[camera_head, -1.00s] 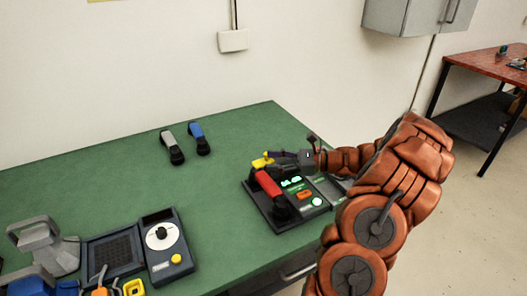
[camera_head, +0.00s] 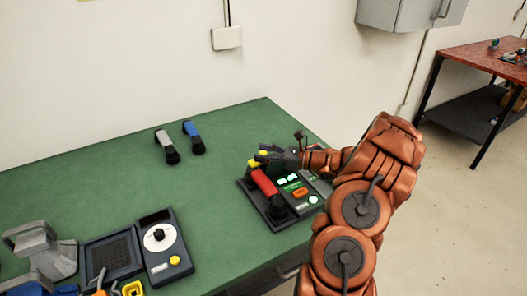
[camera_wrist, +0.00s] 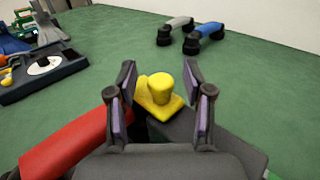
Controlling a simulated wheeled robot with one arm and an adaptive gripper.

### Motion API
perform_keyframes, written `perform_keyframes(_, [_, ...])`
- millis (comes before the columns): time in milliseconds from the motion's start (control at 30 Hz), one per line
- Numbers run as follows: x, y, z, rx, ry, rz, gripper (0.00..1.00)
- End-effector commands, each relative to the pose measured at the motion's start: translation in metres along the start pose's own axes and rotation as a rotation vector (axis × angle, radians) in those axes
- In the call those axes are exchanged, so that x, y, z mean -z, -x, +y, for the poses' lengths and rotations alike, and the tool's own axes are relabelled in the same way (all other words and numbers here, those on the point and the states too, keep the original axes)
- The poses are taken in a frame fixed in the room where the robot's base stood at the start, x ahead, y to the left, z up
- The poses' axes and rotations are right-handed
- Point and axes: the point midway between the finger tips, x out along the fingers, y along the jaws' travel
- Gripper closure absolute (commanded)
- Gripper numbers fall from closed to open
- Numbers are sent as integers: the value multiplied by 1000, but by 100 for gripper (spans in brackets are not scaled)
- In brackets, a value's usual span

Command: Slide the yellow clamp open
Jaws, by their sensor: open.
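The yellow clamp (camera_wrist: 161,92), a flat plate with a rounded knob, sits at the end of the dark phone base (camera_head: 245,192), beside the red handset (camera_head: 263,182). In the head view the clamp (camera_head: 257,160) shows only in part behind my gripper (camera_head: 268,158). In the wrist view my gripper (camera_wrist: 160,108) is open, with one purple-padded finger on each side of the knob. I see gaps between the fingers and the knob. The red handset (camera_wrist: 65,143) lies left of the fingers in the wrist view.
A grey handset (camera_head: 165,146) and a blue handset (camera_head: 193,137) lie farther back on the green table (camera_head: 110,180). A dark device with a white dial (camera_head: 160,238) and a grey stand (camera_head: 40,250) are at the left. The table's middle is clear.

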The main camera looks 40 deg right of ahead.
Motion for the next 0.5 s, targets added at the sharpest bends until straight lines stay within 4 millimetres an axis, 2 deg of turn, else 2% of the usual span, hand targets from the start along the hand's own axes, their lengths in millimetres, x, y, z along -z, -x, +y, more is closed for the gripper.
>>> perform_keyframes(300, [0,-3,0,1,1,-1,49])
perform_keyframes(500, [0,-2,0,1,1,-1,69])
